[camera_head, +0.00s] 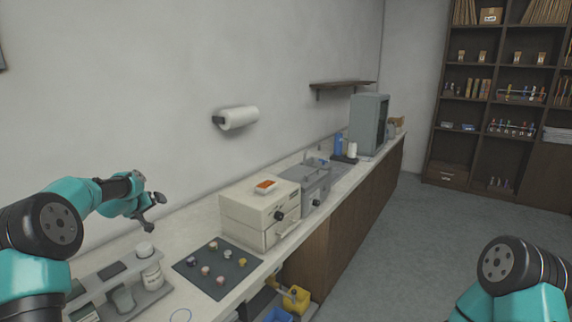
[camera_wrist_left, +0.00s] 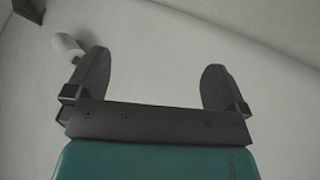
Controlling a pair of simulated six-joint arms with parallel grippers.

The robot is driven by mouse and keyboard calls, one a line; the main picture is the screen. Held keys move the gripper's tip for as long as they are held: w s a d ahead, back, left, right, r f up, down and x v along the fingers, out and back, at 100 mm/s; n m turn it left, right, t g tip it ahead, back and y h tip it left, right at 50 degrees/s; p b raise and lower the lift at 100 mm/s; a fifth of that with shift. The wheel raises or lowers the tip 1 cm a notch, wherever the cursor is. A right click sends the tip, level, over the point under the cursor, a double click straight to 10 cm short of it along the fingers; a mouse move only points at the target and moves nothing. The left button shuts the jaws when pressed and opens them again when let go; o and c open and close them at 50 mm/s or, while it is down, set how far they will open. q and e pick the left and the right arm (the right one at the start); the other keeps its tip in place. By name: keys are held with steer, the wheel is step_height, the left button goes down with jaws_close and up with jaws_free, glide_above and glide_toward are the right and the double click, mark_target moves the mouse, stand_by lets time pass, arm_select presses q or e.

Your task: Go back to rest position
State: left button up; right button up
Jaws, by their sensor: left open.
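My left gripper (camera_head: 152,205) is raised above the counter at the left in the head view. In the left wrist view its two dark fingers (camera_wrist_left: 158,85) stand wide apart with nothing between them, facing the pale wall. My right arm shows only in part at the lower right of the head view, over the floor; its gripper is out of the frame. A cream press-like machine (camera_head: 240,211) stands on the counter with a small orange-topped dish (camera_head: 266,186) on it.
A dark mat (camera_head: 218,287) with several small round pieces lies in front of the machine. A grey device (camera_head: 311,184) and a tall grey cabinet (camera_head: 366,122) stand further back. A paper roll (camera_head: 240,117) hangs on the wall.

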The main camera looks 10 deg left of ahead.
arm_select(q)
steer(key=w+d+r+t+h, duration=0.1)
steer(key=w+d+r+t, duration=0.1)
steer(key=d, duration=2.4)
steer(key=s+d+f, duration=0.3)
steer(key=s+d, duration=0.3)
steer(key=d, duration=0.7)
steer(key=s+f+m+g+h, duration=0.1)
steer(key=s+f+m+g, duration=0.15)
steer(key=s+f, duration=0.7)
steer(key=s+f+m+g, duration=0.1)
steer(key=s+f+g, duration=0.3)
steer(key=f, duration=1)
steer(key=s+a+f+g, duration=0.1)
steer(key=s+f+g, duration=0.1)
steer(key=s+f, duration=0.5)
steer(key=s+a+f+m+g+h, duration=0.1)
steer(key=s+f+g, duration=0.2)
steer(key=s+f, duration=0.5)
steer(key=s, duration=0.8)
steer(key=shift+a+f+g+h, duration=0.15)
steer(key=shift+a+g+h, duration=0.15)
steer(key=shift+a+g, duration=0.05)
